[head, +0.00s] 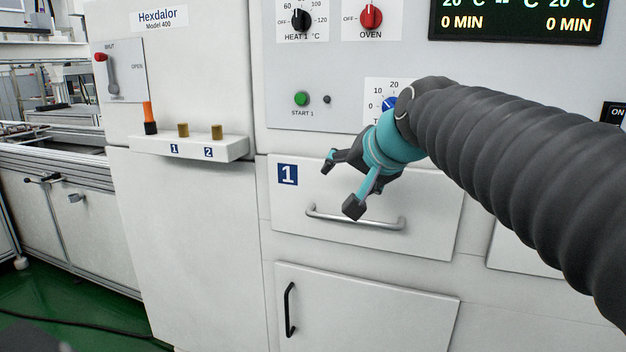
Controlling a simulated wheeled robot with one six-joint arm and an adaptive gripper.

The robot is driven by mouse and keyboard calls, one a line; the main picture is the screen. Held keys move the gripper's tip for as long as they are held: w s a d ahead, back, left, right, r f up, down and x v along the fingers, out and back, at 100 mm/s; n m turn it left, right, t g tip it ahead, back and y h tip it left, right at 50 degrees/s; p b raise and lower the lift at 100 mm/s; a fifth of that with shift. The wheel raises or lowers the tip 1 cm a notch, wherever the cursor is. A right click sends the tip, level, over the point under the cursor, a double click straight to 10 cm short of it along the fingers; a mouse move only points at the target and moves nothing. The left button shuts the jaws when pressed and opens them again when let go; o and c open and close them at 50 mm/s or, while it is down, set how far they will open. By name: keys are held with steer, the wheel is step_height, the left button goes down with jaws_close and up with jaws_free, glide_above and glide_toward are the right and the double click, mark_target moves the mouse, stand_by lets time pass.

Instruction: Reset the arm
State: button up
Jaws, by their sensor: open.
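My gripper (341,184) is open and empty, with its two dark fingertips spread apart. It hangs in front of the white drawer marked 1 (430,214), near the left part of the drawer's metal handle (385,222). The lower fingertip overlaps the handle in the picture; I cannot tell whether it touches. My arm comes in from the right edge and partly hides the blue timer knob (389,104). The drawer looks shut.
A white ledge (236,151) with two brass pieces and an orange-black item (149,118) juts out at left. A cabinet door with a black handle (290,309) is below. The panel has a green start button (301,99) and a red oven knob (370,16). Green floor shows lower left.

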steer(key=s+d+f+n+g+h, duration=0.2)
steer(key=s+d+f, duration=0.2)
steer(key=s+f, duration=0.7)
steer(key=s+d+f+n+g+h, duration=0.1)
steer(key=s+d+f, duration=0.4)
steer(key=s+f, duration=0.7)
steer(key=shift+d+f+n+g+h, duration=0.3)
steer(key=shift+f+n+g+h, duration=0.15)
steer(key=shift+f+g, duration=0.3)
